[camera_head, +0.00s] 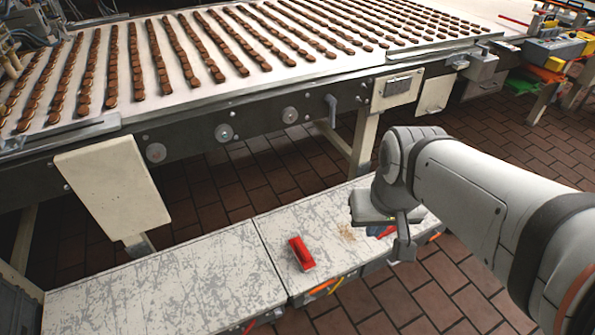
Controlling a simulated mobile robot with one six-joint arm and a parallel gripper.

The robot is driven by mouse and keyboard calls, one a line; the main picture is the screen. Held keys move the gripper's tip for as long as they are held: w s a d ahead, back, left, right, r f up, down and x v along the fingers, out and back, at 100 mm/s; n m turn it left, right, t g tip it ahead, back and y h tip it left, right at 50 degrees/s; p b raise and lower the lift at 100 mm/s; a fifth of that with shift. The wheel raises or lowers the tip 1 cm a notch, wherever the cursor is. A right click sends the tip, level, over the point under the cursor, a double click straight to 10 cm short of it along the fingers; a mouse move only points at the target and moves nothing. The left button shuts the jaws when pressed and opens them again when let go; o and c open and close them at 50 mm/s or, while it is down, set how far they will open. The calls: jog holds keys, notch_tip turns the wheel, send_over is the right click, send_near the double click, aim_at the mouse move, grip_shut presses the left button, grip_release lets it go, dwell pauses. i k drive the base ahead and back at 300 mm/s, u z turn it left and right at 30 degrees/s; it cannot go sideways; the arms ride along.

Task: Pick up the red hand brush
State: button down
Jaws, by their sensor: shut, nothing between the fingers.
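A small red object (301,253) lies on the worn, pale bench top (200,280), left of my gripper. It looks like the red hand brush, but its bristles cannot be made out. My gripper (403,246) is at the right part of the bench, shut and empty, with its finger pointing down. It is apart from the red object. A blue and red item (380,231) shows partly beside my gripper; the gripper hides the rest, and I cannot tell what it is.
Brown crumbs (348,233) lie on the bench between the red object and my gripper. A conveyor (230,85) with rows of biscuits runs behind. A pale panel (112,187) stands at the left. The bench's left part is clear.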

aim_at(307, 263)
jog(key=z, duration=0.2)
jog(key=k, duration=1.2)
jog(key=u, duration=0.1)
jog(key=i, duration=0.5)
jog(key=u, duration=0.05)
